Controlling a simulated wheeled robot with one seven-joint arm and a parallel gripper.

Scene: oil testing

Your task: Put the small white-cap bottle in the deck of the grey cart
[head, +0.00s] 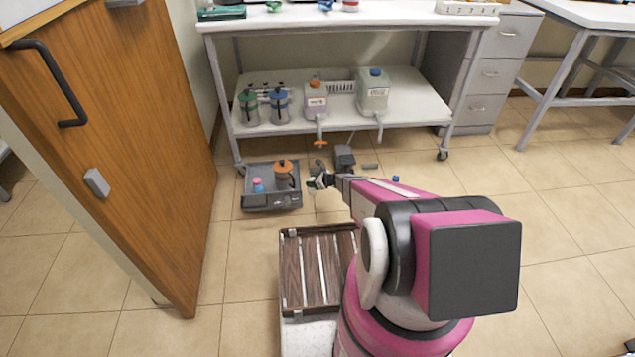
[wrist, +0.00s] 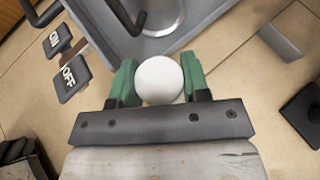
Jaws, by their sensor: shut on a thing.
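The small white-cap bottle shows in the wrist view as a round white cap (wrist: 159,80), seen from above; its body is hidden beneath the cap. My gripper (wrist: 160,83) is shut on it, one green fingertip on each side. In the head view my gripper (head: 317,181) is low over the floor, just right of the low grey cart (head: 273,201); the bottle is too small to make out there. The cart's grey rim (wrist: 205,18) lies beyond the cap in the wrist view. An orange-topped jar (head: 285,177) and a small pink-capped blue bottle (head: 258,185) stand in the cart.
A slatted brown wooden rack (head: 318,270) is in front of my base. A wooden door (head: 120,140) stands open at left. Behind the cart, a wheeled table has a lower shelf (head: 400,108) with several containers. Black ON and OFF pedals (wrist: 70,78) show at left in the wrist view.

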